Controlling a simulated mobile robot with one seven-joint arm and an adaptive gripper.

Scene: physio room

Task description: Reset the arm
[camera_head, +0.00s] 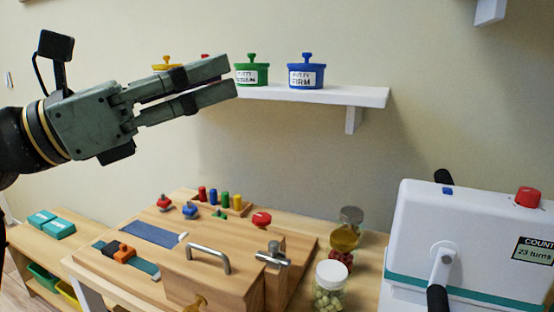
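My gripper (232,78) is raised at the upper left, in front of the wall and shelf, with its fingers pointing right. A narrow gap shows between the two fingers, and nothing is held there. My gripper hides part of a yellow pot (167,67) and most of a red-topped pot (204,57) on the shelf. The fingertips overlap the shelf's left part in the picture, near the green putty pot (252,75); I cannot tell the distance in depth.
A blue putty pot (306,77) stands on the white shelf (350,96). Below is a wooden activity board (120,235) with pegs, knobs and a handle. Jars (329,290) stand beside it. A white crank machine (470,235) stands at right.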

